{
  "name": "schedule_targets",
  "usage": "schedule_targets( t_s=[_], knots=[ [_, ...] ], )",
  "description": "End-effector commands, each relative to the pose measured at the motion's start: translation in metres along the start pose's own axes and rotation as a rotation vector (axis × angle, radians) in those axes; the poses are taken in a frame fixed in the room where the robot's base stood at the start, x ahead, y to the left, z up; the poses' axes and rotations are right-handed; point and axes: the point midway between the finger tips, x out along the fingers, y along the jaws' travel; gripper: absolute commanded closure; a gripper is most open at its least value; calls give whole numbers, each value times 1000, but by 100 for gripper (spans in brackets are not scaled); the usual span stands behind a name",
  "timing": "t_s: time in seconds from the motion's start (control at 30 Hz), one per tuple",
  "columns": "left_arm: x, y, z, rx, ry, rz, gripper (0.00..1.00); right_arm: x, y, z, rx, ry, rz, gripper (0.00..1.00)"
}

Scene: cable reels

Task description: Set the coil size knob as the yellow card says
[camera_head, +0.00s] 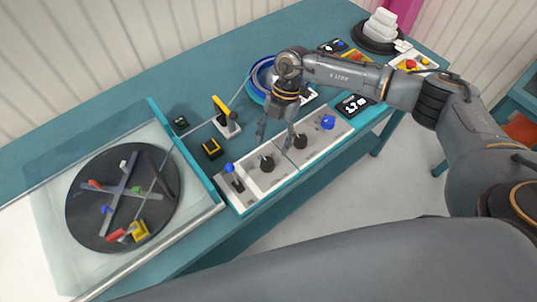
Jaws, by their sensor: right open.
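A pale control panel (250,194) runs along the table's front edge. It carries a blue-topped lever (230,169) at its left end, a dark knob (266,163), a second dark knob (300,141) and a blue knob (328,122). Labels are too small to read, so I cannot tell which is the coil size knob. My right gripper (276,134) points down with its fingers spread, above the panel's back edge. One finger is close to the second dark knob; I cannot tell if they touch. I cannot make out a yellow card. My left gripper does not show.
A reel machine with a dark disc (90,208) and clear cover stands at the left. A dark plate (355,104) lies right of the panel.

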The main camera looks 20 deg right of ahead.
Motion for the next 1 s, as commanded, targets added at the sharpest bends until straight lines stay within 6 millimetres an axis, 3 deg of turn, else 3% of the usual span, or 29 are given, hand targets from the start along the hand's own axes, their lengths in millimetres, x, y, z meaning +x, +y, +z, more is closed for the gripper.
schedule_targets(
  t_s=[0.2, 0.33, 0.77, 1.0],
  knots=[
    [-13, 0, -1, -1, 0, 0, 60, 41, 0, -2, -2, 2, -1, 39],
    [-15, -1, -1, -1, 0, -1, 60, 57, 0, -2, -1, 2, 0, 39],
    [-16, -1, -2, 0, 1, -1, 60, 68, 1, -1, -3, 1, 2, 39],
    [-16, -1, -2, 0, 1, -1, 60, 67, 1, -1, -2, 1, 2, 88]
  ],
)
